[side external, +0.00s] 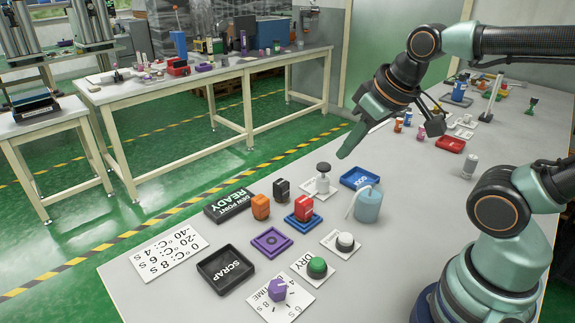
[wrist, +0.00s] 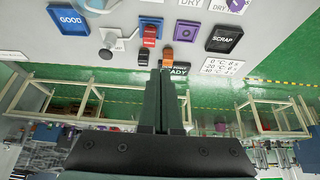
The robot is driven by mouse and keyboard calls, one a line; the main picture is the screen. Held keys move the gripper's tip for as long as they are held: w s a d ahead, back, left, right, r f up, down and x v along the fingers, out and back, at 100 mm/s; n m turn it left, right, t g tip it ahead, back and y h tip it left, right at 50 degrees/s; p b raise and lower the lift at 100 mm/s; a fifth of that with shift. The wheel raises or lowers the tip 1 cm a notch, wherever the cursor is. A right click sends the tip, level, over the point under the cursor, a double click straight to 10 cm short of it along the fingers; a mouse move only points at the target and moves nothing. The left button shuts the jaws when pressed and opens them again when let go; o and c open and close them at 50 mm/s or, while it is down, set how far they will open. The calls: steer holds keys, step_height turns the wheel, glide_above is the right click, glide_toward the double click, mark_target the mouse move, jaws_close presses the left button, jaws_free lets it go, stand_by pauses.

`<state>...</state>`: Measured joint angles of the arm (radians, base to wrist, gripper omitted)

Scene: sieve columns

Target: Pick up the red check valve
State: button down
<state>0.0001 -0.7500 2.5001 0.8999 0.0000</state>
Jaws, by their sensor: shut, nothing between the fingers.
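The red check valve (side external: 304,208) appears to be the small red block standing on a square blue pad (side external: 290,221) in the side view. In the wrist view the red block (wrist: 150,34) is near the top centre, beyond the fingertips. My gripper (side external: 343,154) is shut and empty, up above the table, to the right of and higher than the red block in the side view. In the wrist view its fingers (wrist: 160,74) lie together, apart from the block.
An orange block (side external: 260,207) and a black block (side external: 282,190) stand close to the red one. A grey-topped white fixture (side external: 323,178), a blue GOOD tray (side external: 360,178) and a light-blue bottle (side external: 368,204) are behind and right. A black SCRAP tray (side external: 225,269) is front left.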

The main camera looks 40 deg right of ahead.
steer(key=c, duration=1.5)
jaws_free()
steer(key=shift+c, duration=0.2)
steer(key=o, duration=1.2)
steer(key=m+g, duration=0.5)
steer(key=m, duration=1.2)
glide_above(304, 200)
step_height(304, 200, down, 10)
steer(key=shift+w+a+f+m+g, duration=0.1)
steer(key=shift+w+f+m+g, duration=0.15)
steer(key=shift+f+m, duration=0.35)
step_height(304, 200, down, 7)
steer(key=shift+s+r, duration=0.1)
steer(key=shift+r, duration=0.05)
steer(key=shift+s+f, duration=0.15)
steer(key=shift+f, duration=2.5)
